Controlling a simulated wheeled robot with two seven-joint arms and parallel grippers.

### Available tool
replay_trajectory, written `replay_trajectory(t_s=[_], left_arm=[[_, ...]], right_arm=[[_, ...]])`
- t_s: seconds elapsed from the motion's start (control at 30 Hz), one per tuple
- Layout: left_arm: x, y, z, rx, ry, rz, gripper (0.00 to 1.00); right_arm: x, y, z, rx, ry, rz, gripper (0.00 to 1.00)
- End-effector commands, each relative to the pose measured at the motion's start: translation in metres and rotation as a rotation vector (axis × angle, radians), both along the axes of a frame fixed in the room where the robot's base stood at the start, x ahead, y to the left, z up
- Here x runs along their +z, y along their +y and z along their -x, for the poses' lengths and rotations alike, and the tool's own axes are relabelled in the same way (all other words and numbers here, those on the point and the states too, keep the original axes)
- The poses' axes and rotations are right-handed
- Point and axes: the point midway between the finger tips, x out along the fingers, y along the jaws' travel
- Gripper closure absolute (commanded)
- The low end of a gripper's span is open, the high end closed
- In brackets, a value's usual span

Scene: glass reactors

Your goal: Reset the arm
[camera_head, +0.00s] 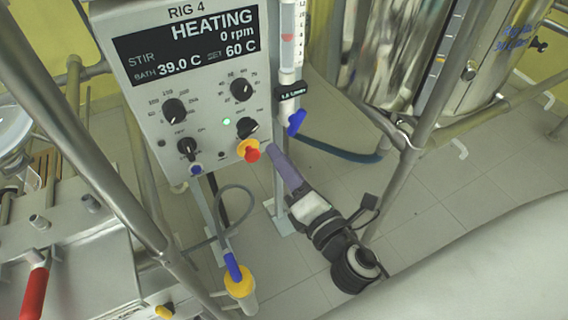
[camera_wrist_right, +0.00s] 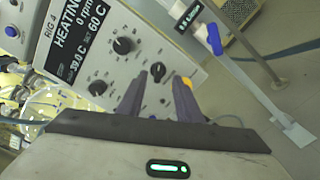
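My right gripper (camera_head: 277,155) reaches up toward the lower right corner of the grey control box (camera_head: 215,135). In the right wrist view its two purple-grey fingers (camera_wrist_right: 157,88) stand apart with nothing held between them. A black knob (camera_wrist_right: 157,72) of the box shows beyond the gap between the fingers. The yellow and red button (camera_head: 248,150) is close beside the fingertips in the head view; I cannot tell whether they touch it. In the wrist view the right finger partly covers it. My left gripper is not in view.
The box display (camera_head: 190,45) reads HEATING, 0 rpm, 60 C. A glass tube with a blue tap (camera_head: 297,122) hangs right of the box, close to my gripper. Metal frame poles (camera_head: 425,115) and a steel vessel (camera_head: 500,50) stand to the right. A red-handled valve (camera_head: 35,290) is at lower left.

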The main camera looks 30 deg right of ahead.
Motion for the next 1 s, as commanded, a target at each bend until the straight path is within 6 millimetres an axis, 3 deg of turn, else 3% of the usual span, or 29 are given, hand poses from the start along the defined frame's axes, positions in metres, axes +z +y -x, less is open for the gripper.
replay_trajectory(t_s=[0.53,0.67,0.83,1.0], left_arm=[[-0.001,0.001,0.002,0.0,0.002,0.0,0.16],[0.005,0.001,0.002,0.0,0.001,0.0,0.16],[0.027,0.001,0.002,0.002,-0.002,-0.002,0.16],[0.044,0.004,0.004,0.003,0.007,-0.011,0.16]], right_arm=[[0.001,0.0,0.003,0.0,0.0,-0.001,0.68],[-0.005,-0.002,0.006,-0.008,0.036,-0.088,0.68],[-0.044,-0.008,0.027,-0.08,0.224,-0.544,0.68],[-0.103,-0.003,0.074,-0.276,0.481,-1.171,0.68]])
